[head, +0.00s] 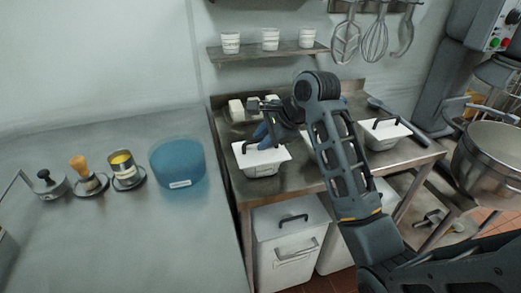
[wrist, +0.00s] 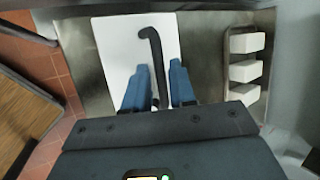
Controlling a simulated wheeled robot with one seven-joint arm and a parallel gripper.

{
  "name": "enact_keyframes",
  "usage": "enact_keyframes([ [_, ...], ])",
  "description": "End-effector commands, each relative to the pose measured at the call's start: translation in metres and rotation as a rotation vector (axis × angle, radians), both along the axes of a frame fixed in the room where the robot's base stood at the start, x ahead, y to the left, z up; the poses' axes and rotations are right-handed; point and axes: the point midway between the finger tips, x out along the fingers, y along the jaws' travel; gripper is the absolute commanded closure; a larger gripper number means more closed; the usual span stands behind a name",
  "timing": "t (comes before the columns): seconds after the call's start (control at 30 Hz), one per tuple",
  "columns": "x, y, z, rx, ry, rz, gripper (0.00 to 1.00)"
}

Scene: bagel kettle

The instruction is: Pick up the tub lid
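A white tub lid (head: 262,153) with a black handle covers a small white tub (head: 262,170) at the table's left front. My gripper (head: 263,130) is just above this lid, partly hidden by my own wrist. In the wrist view the white lid (wrist: 113,48) lies below the blue fingers, and its black bar handle (wrist: 153,45) runs between them. My gripper (wrist: 159,68) is open, with a finger on each side of the handle. Whether a finger touches the handle I cannot tell.
Another lidded white tub (head: 383,134) stands at the table's right. White blocks sit in a tray (wrist: 228,100) beside the lid. A steel pot (head: 490,158) is at far right; a blue container (head: 177,165) stands on the left counter. My arm hides the table's middle.

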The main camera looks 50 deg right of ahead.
Motion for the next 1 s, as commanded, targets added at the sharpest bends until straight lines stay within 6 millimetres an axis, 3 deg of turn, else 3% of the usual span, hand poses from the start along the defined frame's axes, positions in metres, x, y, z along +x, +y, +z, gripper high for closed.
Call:
enact_keyframes([
  [0.23, 0.0013, 0.0001, -0.0021, 0.000, 0.000, 0.000, 0.75],
  [0.5, 0.0012, 0.0003, -0.0020, 0.000, 0.000, 0.000, 1.00],
  [1.0, 0.0014, 0.0003, 0.0006, -0.001, 0.000, 0.001, 1.00],
])
